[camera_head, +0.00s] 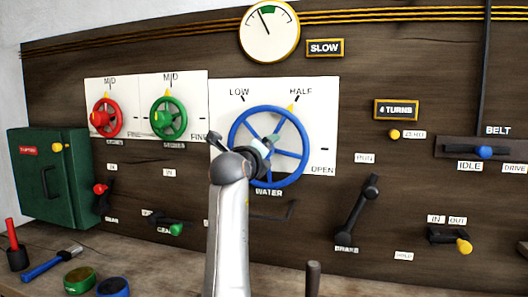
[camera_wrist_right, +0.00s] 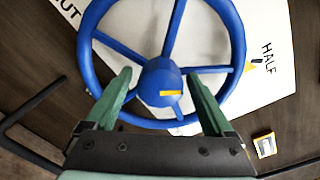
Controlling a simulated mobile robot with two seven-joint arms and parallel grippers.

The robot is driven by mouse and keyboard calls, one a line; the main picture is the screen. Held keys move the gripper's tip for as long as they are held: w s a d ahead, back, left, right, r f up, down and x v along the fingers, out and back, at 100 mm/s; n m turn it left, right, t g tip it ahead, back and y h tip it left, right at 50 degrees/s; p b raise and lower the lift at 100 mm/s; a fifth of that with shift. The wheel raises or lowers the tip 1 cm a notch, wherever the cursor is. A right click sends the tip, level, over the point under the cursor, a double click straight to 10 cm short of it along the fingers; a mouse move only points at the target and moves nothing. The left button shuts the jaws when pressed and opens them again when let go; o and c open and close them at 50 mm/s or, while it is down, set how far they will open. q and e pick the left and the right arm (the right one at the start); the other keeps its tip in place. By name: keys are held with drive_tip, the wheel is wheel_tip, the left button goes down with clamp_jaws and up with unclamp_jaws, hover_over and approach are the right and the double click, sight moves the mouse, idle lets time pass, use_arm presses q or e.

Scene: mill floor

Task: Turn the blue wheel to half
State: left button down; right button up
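The blue wheel (camera_head: 302,138) is mounted upright on a white panel labelled LOW, HALF, OPEN and WATER. A yellow mark (camera_head: 291,107) sits at its upper right rim, by the HALF label. My right gripper (camera_head: 262,145) is in front of the wheel's hub and hides part of its left side. In the right wrist view, the gripper's two green fingers (camera_wrist_right: 163,88) are spread apart on either side of the blue hub (camera_wrist_right: 160,80), which has a yellow stripe. Nothing shows between the fingers but the wheel; contact cannot be told. My left gripper is not in view.
A red wheel (camera_head: 97,118) and green wheel (camera_head: 180,120) are at left. A gauge (camera_head: 269,30) hangs above, beside a SLOW sign (camera_head: 325,48). The dark brake lever (camera_head: 357,212) stands out at lower right. A green box (camera_head: 45,180) and bench tools are at left.

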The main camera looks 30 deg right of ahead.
drive_tip(key=b+v, duration=0.1)
drive_tip(key=v, duration=1.1)
drive_tip(key=shift+s+a, duration=0.15)
idle(0.3)
